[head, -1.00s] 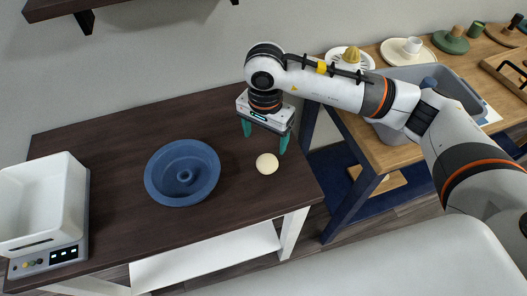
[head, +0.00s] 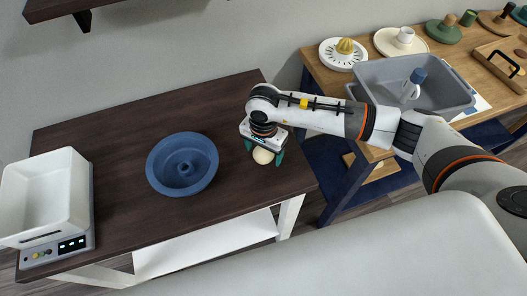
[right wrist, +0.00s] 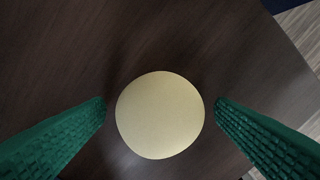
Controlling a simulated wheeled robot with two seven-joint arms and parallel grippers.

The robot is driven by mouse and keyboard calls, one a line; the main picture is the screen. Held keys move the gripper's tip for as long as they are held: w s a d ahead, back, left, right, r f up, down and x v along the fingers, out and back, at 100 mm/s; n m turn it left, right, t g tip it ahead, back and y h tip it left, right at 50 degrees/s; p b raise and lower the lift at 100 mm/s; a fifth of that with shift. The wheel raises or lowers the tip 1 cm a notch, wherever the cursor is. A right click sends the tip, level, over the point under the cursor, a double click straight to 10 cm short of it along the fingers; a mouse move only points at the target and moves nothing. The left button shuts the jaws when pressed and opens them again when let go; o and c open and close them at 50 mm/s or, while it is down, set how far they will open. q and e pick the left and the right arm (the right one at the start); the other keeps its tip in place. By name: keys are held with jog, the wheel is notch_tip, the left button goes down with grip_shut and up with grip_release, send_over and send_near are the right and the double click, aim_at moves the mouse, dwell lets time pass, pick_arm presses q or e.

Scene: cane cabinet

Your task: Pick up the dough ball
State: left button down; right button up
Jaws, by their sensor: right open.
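The pale cream dough ball (head: 263,156) sits on the dark brown table near its right end in the head view. In the right wrist view the dough ball (right wrist: 160,115) lies between the two green fingers, with a gap on each side. My right gripper (head: 264,158) is over the ball with its green fingers to either side, open and empty. It also shows in the right wrist view (right wrist: 160,104). The housing hides part of the ball's top in the head view. My left gripper is in neither view.
A white bin on a scale (head: 45,200) is at the far left. A wooden table with a grey basin (head: 440,100) is at right. The table between pan and ball is clear.

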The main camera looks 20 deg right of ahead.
jog(key=shift+r, duration=0.1)
jog(key=c, duration=1.1)
